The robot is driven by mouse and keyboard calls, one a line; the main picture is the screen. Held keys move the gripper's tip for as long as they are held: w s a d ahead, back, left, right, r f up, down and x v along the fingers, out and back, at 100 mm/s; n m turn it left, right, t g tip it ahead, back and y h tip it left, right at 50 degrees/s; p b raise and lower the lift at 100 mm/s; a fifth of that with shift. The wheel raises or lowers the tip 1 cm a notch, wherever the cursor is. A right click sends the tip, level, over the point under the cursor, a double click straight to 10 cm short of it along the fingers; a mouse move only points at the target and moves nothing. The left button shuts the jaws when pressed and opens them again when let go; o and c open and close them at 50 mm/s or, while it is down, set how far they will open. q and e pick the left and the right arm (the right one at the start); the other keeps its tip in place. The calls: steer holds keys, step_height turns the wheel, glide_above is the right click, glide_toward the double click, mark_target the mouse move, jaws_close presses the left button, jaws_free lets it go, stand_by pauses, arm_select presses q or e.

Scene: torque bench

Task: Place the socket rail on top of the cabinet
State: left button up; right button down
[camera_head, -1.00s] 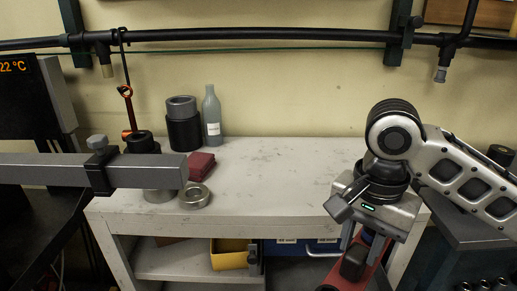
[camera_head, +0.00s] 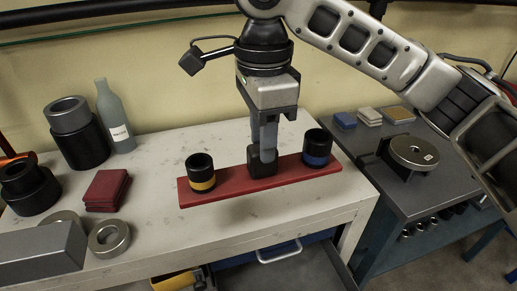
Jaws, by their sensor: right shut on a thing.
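The socket rail (camera_head: 234,186) is a long red bar carrying two black sockets, one with a yellow band (camera_head: 200,176) and one with a blue band (camera_head: 317,150). My right gripper (camera_head: 262,160) points down and is shut on the rail at its middle, between the sockets. The rail is level and over the pale worn top of the cabinet (camera_head: 160,225), towards its right part. I cannot tell whether it touches the top or hangs just above it. My left gripper is not in view.
An open drawer (camera_head: 290,272) is below. A dark bench (camera_head: 400,180) stands right.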

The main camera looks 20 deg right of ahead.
steer(key=shift+w+d+f, duration=0.85)
steer(key=shift+w+f, duration=0.95)
steer(key=shift+f, duration=0.15)
steer(key=shift+w+d+f, duration=0.8)
steer(key=shift+w+f, duration=0.95)
steer(key=shift+f, duration=0.2)
steer(key=shift+w+d+f, duration=0.85)
steer(key=shift+w+f, duration=0.95)
steer(key=shift+f, duration=0.15)
steer(key=shift+f, duration=0.1)
steer(key=c, duration=1.3)
jaws_free()
steer(key=shift+f, duration=0.15)
steer(key=shift+c, duration=0.2)
steer(key=shift+o, duration=1.4)
steer(key=shift+s, duration=0.1)
